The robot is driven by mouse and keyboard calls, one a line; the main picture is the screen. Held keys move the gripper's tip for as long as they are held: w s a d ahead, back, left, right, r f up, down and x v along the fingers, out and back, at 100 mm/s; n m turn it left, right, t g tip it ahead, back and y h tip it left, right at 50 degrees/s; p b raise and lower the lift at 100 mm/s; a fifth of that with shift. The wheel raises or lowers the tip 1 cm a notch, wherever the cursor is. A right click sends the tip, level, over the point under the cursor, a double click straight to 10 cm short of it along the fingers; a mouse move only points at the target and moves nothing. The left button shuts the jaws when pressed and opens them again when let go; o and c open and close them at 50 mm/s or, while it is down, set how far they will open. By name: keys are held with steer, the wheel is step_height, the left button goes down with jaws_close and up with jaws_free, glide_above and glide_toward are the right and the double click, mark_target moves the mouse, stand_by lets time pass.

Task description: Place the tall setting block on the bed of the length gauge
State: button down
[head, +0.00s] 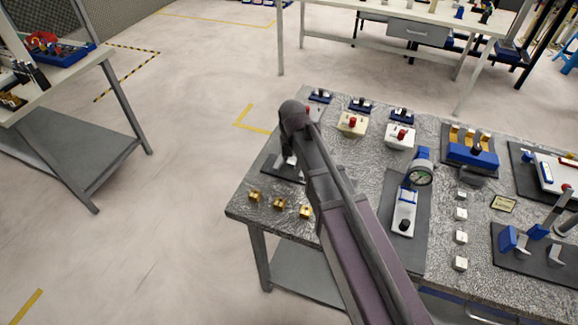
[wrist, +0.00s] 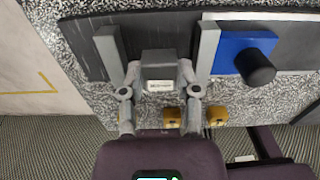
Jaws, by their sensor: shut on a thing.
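My gripper (wrist: 160,76) is shut on a grey block with a white label, the tall setting block (wrist: 158,60), held between its two fingers in the wrist view. The block is over the dark base of the length gauge (wrist: 88,52), between two grey upright jaws. A blue block with a black knob (wrist: 257,66) stands right of the right jaw. I cannot tell whether the setting block touches the bed. In the head view my arm hides most of the gripper and gauge; part of the gauge's dark base (head: 269,168) shows at the table's left end.
Several small brass pieces (head: 279,204) lie near the table's front left edge. A dial gauge stand (head: 405,205), small white blocks (head: 460,237) and blue fixtures (head: 472,153) stand to the right. The floor left of the table is clear.

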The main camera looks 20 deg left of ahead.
mark_target(292, 160)
steer(key=shift+f+b, duration=0.55)
steer(key=shift+f, duration=0.3)
steer(key=shift+f, duration=0.15)
steer(key=c, duration=0.6)
jaws_free()
steer(key=shift+r, duration=0.2)
step_height(292, 160, up, 12)
steer(key=p, duration=1.2)
